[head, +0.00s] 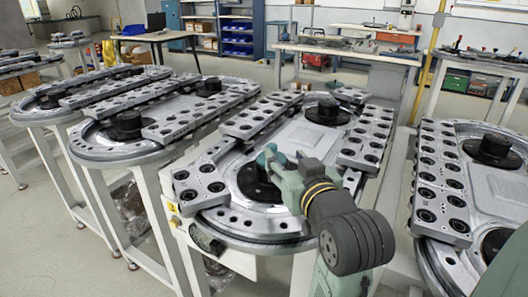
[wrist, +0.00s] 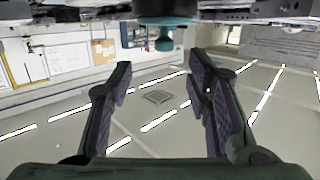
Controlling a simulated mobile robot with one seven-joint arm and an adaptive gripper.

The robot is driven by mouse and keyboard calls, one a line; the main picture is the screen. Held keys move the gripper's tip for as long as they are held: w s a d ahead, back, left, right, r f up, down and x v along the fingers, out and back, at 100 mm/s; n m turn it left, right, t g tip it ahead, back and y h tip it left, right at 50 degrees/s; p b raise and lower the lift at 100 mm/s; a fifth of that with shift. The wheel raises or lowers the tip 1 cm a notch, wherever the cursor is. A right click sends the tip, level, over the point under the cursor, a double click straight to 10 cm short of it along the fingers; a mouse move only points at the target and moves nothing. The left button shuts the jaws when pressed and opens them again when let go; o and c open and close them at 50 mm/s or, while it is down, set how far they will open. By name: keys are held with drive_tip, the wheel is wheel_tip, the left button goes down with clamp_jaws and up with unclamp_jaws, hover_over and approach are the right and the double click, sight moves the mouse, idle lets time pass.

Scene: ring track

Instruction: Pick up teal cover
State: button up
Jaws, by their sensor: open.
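The teal cover (head: 264,159) is a small rounded piece on the dark round hub (head: 254,184) at the near end of the middle ring track. In the wrist view, which looks upside down, the teal cover (wrist: 164,44) juts from a dark disc (wrist: 166,20) at the top centre. My gripper (head: 284,160) is close to the cover, on its right in the head view. In the wrist view, my gripper (wrist: 159,75) has its two fingers spread wide, with nothing between them. The cover appears beyond the fingertips. Part of the hub is hidden by my gripper.
The middle ring track (head: 255,222) carries metal blocks with round holes around my gripper. A second dark hub (head: 328,112) stands at its far end. Similar tracks stand to the left (head: 95,148) and right (head: 432,262). Grey floor shows between the stands.

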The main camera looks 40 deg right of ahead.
sight(273, 147)
drive_tip(key=x, duration=0.3)
drive_tip(key=p+x, duration=0.1)
drive_tip(key=x, duration=0.2)
drive_tip(key=p+x, duration=0.1)
drive_tip(key=x, duration=0.2)
drive_tip(key=shift+w+a, duration=0.1)
drive_tip(key=shift+a, duration=0.2)
drive_tip(key=shift+c, duration=0.2)
clamp_jaws()
